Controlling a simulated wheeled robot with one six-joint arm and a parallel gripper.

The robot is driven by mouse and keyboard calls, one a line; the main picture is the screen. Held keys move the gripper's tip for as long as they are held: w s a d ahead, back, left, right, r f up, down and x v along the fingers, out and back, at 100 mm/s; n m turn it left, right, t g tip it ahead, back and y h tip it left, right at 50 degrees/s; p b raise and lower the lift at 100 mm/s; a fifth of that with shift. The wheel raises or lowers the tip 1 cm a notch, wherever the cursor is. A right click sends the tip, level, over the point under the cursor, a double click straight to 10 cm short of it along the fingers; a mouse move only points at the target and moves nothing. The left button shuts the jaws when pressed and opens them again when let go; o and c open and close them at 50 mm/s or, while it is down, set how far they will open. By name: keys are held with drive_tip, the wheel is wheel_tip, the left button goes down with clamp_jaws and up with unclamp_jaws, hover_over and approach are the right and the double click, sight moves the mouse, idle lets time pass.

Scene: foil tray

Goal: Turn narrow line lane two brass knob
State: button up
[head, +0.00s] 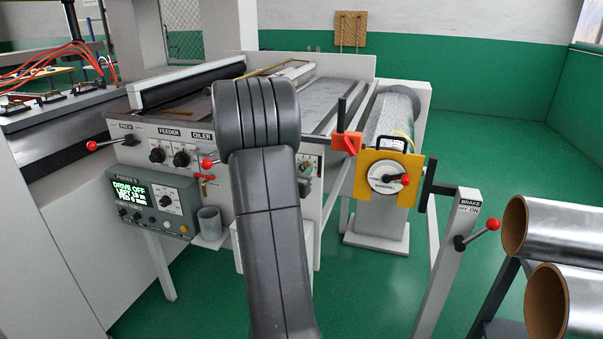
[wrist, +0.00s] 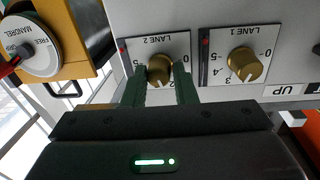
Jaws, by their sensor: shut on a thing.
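The lane 2 brass knob (wrist: 159,69) sits on a white dial plate marked LANE 2 (wrist: 172,42), upside down in the wrist view. My gripper (wrist: 160,75) has its two green fingers on either side of this knob and is shut on it. A pale pointer line shows on the knob's lower part in the picture; the fingers hide part of the scale. In the head view my arm covers most of this panel, and the knob cannot be made out there.
The lane 1 brass knob (wrist: 245,65) is close on the right in the wrist view. A yellow mandrel plate (head: 378,177) with a round dial stands right of my arm.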

drive_tip(key=m+b, duration=0.2)
drive_tip(key=m, duration=0.1)
drive_tip(key=shift+m+y, duration=0.3)
drive_tip(key=shift+m+b, duration=0.8)
drive_tip(key=shift+m, duration=0.7)
drive_tip(key=shift+r, duration=0.1)
drive_tip(key=o, duration=1)
drive_tip(key=shift+s, duration=0.1)
drive_tip(key=v, duration=1.3)
drive_tip(key=shift+s+r, duration=0.3)
